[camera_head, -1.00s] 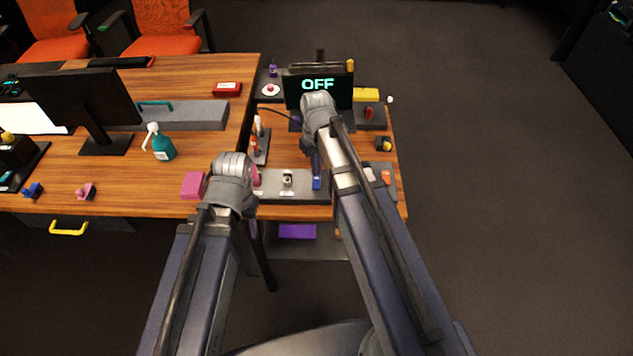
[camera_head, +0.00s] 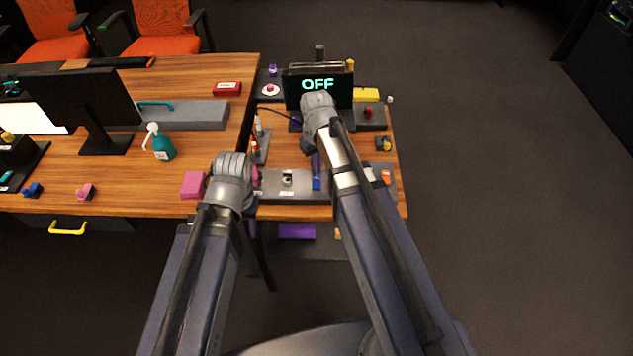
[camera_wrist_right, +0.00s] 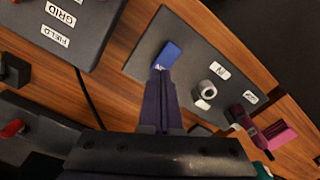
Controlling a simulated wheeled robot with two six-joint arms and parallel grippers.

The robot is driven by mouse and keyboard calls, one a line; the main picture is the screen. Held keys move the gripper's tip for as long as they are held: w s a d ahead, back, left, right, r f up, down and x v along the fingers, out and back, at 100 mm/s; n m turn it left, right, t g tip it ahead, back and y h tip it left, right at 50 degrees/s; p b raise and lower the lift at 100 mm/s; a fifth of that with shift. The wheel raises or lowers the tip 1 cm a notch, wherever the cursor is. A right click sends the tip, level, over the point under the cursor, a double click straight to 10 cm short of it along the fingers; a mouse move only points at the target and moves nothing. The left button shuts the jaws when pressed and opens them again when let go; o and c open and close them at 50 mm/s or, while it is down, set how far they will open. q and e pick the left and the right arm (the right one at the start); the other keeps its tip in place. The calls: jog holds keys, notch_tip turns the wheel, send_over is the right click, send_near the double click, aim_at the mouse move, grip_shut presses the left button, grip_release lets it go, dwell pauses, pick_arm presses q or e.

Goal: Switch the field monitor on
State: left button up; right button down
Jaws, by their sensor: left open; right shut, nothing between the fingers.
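The field monitor (camera_head: 330,104) is a dark screen at the back of the small table, reading OFF. A grey panel (camera_head: 300,195) at the table's front carries a blue part (camera_head: 316,184), a small light knob (camera_head: 287,179) and a magenta part (camera_head: 256,178). In the right wrist view the blue part (camera_wrist_right: 169,54) lies just beyond the fingertips of my right gripper (camera_wrist_right: 160,78); I cannot tell whether they touch. The fingers are shut and empty and partly cover a label. My left gripper (camera_head: 234,168) is open beside the panel's left end; its fingertips are mostly hidden.
A dark block labelled GRID and FIELD (camera_wrist_right: 60,25) stands close by in the wrist view, with a black cable beside it. A pink box (camera_head: 192,185) and a teal spray bottle (camera_head: 161,146) stand on the left desk. A yellow block (camera_head: 366,95) is right of the monitor.

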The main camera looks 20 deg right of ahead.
jog(key=shift+f+b, duration=0.9)
dwell(0.3)
jog(key=shift+r, duration=0.15)
notch_tip(320, 180, up, 7)
jog(key=p, duration=0.7)
jog(key=s+a+n+h, duration=0.1)
jog(key=s+a, duration=0.9)
jog(key=s, duration=0.4)
jog(key=shift+s+a, duration=0.15)
jog(key=shift+a, duration=0.1)
dwell(1.2)
